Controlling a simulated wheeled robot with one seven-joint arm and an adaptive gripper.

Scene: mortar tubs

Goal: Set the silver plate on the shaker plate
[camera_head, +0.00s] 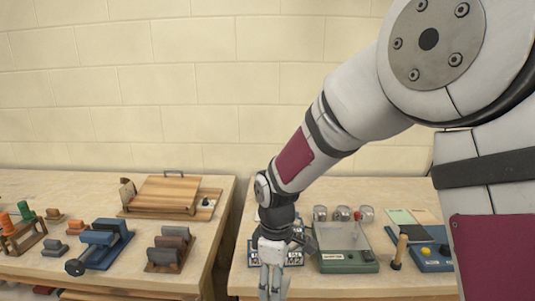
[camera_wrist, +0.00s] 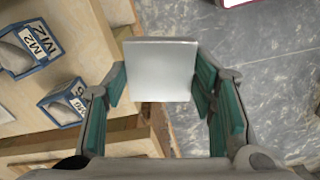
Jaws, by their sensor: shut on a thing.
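The silver plate (camera_wrist: 160,70) is a flat, square, pale metal piece in the wrist view. My gripper (camera_wrist: 160,88) is shut on it, with the green-lined fingers against its left and right edges. In the head view my gripper (camera_head: 272,284) hangs at the front left of the right bench, pointing down; I cannot make out the plate there. A green device with a flat grey top (camera_head: 342,238) and a labelled front stands on the right bench, to the right of my gripper. It looks like the shaker plate, and its top looks bare. It does not show in the wrist view.
Blue-framed tubs with labels (camera_wrist: 62,105) stand close to my gripper. Several jars (camera_head: 320,213) stand behind the green device. A wooden-handled tool (camera_head: 399,250) and a blue box (camera_head: 430,257) are to its right. A gap separates the left bench (camera_head: 100,186), which holds wooden and coloured blocks.

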